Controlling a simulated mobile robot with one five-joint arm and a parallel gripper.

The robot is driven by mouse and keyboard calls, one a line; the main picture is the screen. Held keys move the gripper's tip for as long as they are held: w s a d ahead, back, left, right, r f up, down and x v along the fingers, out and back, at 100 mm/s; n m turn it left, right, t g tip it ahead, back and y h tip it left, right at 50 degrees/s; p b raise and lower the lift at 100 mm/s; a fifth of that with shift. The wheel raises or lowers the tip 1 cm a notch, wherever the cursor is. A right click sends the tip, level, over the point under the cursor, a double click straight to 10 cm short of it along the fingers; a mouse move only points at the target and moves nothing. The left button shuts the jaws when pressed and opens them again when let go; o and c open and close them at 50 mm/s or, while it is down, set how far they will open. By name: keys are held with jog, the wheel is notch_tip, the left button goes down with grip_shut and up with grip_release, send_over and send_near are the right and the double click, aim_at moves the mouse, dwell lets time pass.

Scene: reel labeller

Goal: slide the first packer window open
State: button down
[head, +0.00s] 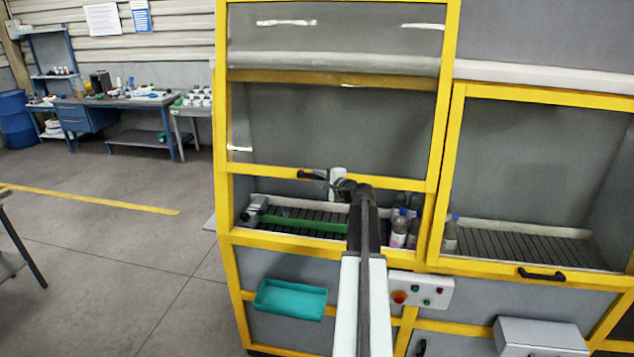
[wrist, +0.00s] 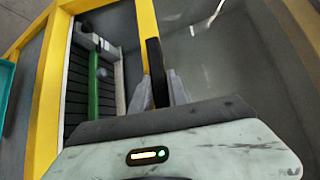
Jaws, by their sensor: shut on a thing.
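The first packer window (head: 330,125) is a clear pane in a yellow frame on the left bay of the machine. Its lower yellow rail (head: 270,172) stands raised above the sill, with an open gap beneath it. A black handle (head: 312,175) sits on that rail. My gripper (head: 338,182) is at the rail, shut on the handle. In the wrist view the black handle (wrist: 155,65) lies between the two grey fingers of my gripper (wrist: 160,90), beside the yellow rail (wrist: 147,25). My arm hides part of the opening.
Through the gap show a slatted conveyor (head: 290,213), a green bar (head: 305,227) and several bottles (head: 400,228). The right window (head: 535,165) is down, its handle (head: 541,274) at the bottom. A teal tray (head: 290,299) and a button panel (head: 420,290) stick out below.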

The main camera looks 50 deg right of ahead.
jog(key=p, duration=0.7)
send_near(311, 147)
jog(key=x, duration=0.4)
jog(key=shift+r, duration=0.1)
jog(key=c, duration=1.3)
grip_release()
jog(key=s+a+f+b, duration=0.1)
jog(key=a+f+b, duration=0.1)
jog(key=f+b, duration=0.8)
jog(key=s+a+f+b, duration=0.1)
jog(key=a+f+b, duration=0.1)
jog(key=f+b, duration=0.8)
jog(key=s+a+f+b, duration=0.2)
jog(key=f+b, duration=0.8)
jog(key=shift+a, duration=0.3)
